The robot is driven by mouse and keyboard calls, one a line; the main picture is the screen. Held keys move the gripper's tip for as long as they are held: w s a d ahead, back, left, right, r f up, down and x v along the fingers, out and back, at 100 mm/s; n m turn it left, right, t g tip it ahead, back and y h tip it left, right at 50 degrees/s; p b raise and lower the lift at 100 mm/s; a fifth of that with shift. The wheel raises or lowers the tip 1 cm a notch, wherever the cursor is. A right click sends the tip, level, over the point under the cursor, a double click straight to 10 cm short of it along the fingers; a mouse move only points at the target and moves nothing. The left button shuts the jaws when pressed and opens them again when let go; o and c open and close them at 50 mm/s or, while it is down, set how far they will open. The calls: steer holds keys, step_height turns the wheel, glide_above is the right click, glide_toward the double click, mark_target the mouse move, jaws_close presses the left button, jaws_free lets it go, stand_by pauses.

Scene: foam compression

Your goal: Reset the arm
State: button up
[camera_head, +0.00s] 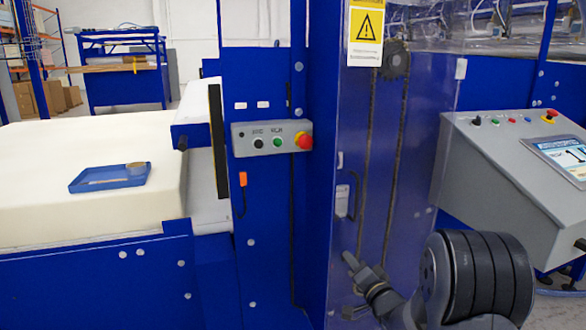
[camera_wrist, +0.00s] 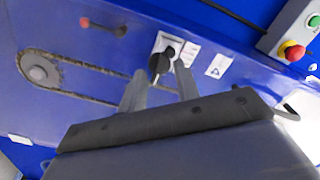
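My arm (camera_head: 475,280) reaches in from the lower right in the head view. My gripper (camera_head: 352,262) is in front of the blue machine's chain-side panel (camera_head: 375,160). In the wrist view my gripper (camera_wrist: 160,82) shows two grey fingers spread apart, with nothing between them. A black rotary knob on a light plate (camera_wrist: 162,62) lies beyond the fingertips on the blue panel. The fingers look apart from it, but the exact distance cannot be told.
A grey control box (camera_head: 272,139) with a red emergency stop is on the machine post. A sloped grey console (camera_head: 525,160) stands at the right. A blue tray (camera_head: 108,177) lies on the cream foam block (camera_head: 60,215) at the left.

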steer(key=n+b, duration=0.1)
steer(key=n, duration=0.2)
steer(key=s+n+b, duration=0.1)
steer(key=n+b, duration=0.1)
steer(key=n, duration=0.2)
steer(key=s+n+b, duration=0.1)
steer(key=n, duration=0.2)
steer(key=shift+s+d+r+n, duration=0.1)
steer(key=shift+s+d+n, duration=0.1)
steer(key=shift+n, duration=0.1)
steer(key=shift+b, duration=0.35)
